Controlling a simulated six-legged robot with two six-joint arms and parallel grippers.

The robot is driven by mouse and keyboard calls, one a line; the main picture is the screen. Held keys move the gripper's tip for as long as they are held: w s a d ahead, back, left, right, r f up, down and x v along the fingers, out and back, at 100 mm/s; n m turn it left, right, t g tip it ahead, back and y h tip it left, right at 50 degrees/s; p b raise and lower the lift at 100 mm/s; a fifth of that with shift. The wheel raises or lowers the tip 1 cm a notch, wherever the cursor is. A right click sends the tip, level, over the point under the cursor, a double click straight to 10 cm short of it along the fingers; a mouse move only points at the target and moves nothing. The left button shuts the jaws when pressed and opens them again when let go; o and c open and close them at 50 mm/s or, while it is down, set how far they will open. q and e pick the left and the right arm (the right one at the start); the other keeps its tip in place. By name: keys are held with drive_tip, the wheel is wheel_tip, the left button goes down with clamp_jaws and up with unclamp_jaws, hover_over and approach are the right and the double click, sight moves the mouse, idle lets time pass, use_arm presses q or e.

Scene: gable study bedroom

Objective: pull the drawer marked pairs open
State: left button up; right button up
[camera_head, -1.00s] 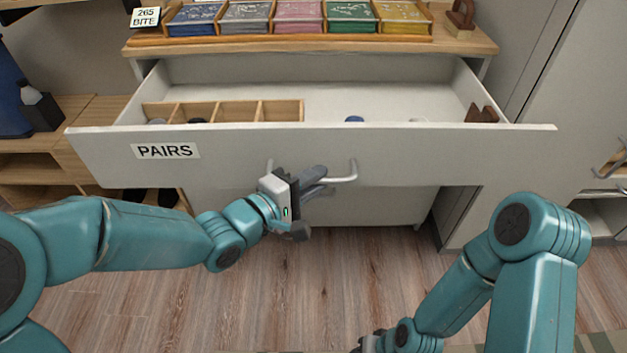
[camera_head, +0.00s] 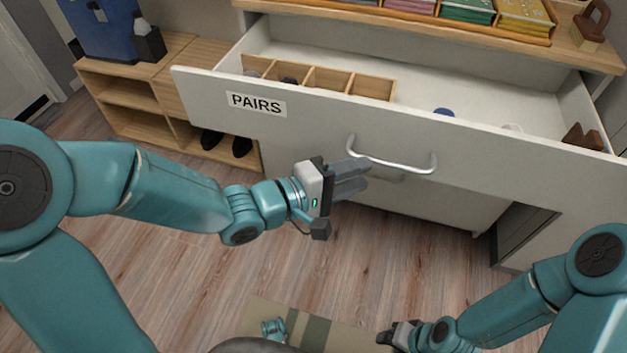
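The white drawer marked PAIRS (camera_head: 300,125) stands pulled well out, with its inside showing. Its label (camera_head: 256,104) is at the left of the front. A curved metal handle (camera_head: 410,169) is at the middle of the front. My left gripper (camera_head: 362,176) is at the handle's left end, in front of the drawer. Its two grey fingers are apart with a gap between them, and the handle bar does not appear to lie in that gap. My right gripper (camera_head: 388,338) is low in the picture, away from the drawer; its fingers are too small to read.
The drawer holds a wooden divider (camera_head: 330,78), a blue round item (camera_head: 444,112) and brown wooden pieces (camera_head: 582,135). A low wooden shelf (camera_head: 140,105) with dark shoes (camera_head: 228,144) stands left. The floor below is clear, with a striped mat (camera_head: 265,312).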

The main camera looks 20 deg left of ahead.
use_arm(q)
drive_tip(key=b+v, duration=0.6)
drive_tip(key=v, duration=0.2)
drive_tip(key=shift+s+a, duration=0.1)
drive_tip(key=shift+a, duration=0.1)
